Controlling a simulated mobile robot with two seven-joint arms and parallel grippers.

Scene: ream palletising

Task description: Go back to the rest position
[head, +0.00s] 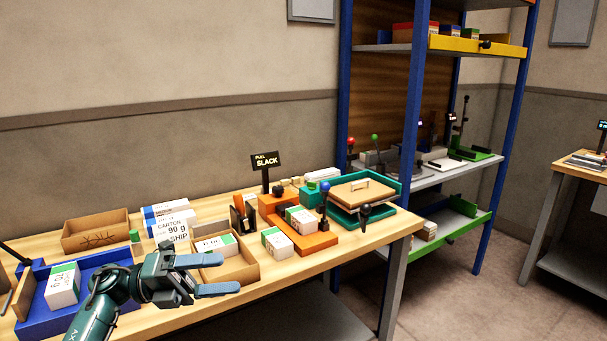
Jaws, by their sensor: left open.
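My left gripper (212,274) is open, its two grey-blue fingers pointing right with nothing between them. Its teal arm comes in from the bottom left. In the picture the gripper overlaps the front of a cardboard tray (247,277) that holds a white and green ream (217,245). I cannot tell how high it is above the table. My right gripper does not show.
The wooden table (330,259) carries a blue tray (35,321) with a ream, an open brown box (97,232), cartons (170,221), an orange fixture (318,242) and a teal tray (347,217). A blue-framed shelf (412,120) stands behind right. Floor at right is clear.

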